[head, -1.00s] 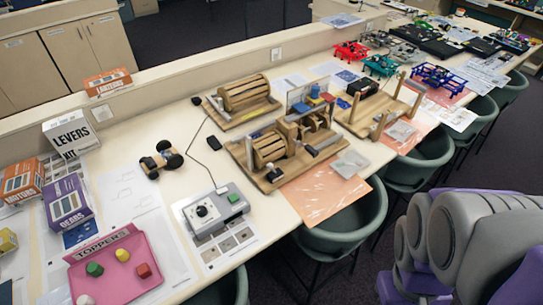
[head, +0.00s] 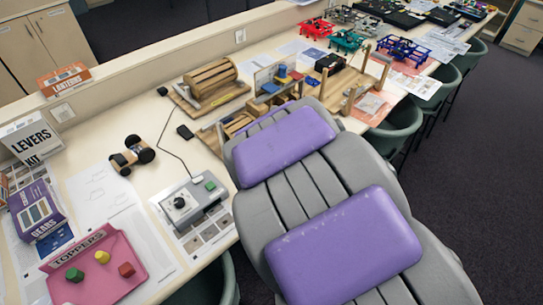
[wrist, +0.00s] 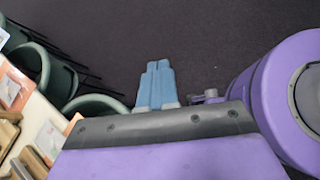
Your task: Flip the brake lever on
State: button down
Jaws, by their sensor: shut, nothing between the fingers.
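The wooden model with rollers (head: 236,122) on the table is mostly hidden behind my arm in the head view; I cannot make out a brake lever on it. My gripper (wrist: 158,66) shows only in the wrist view, its pale blue fingers side by side, shut and empty. Dark floor lies behind the fingers, and they touch nothing that I can see. In the head view my gripper is not visible.
Green chairs (head: 396,128) line the table's right edge. A grey control box (head: 190,203) and a pink tray (head: 127,258) lie on the near table (head: 88,182). Dark floor is free at right.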

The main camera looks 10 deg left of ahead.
jog(key=w+a+f+n+t+h, duration=0.1)
jog(key=w+a+f+n+t, duration=0.1)
jog(key=w+a+n+t, duration=0.5)
jog(key=w+a+f+n+t, duration=0.2)
jog(key=w+a+n, duration=0.2)
jog(key=a+n, duration=0.6)
jog(key=s+a+f+n+t+y, duration=0.1)
jog(key=a+f+n+t+y, duration=0.1)
jog(key=a+n, duration=0.3)
jog(key=s+a+f+n+t+y, duration=0.1)
jog(key=a+f+n, duration=0.4)
jog(key=a, duration=0.6)
jog(key=s+a+f+n+t+y, duration=0.2)
jog(key=a+f+n+t+y, duration=0.2)
jog(key=a, duration=0.4)
jog(key=shift+n+b, duration=0.35)
jog(key=shift+n, duration=0.35)
jog(key=shift+y, duration=0.3)
jog(key=shift+b+x, duration=2.1)
jog(key=shift+x, duration=4.85)
jog(key=shift+d+r, duration=0.1)
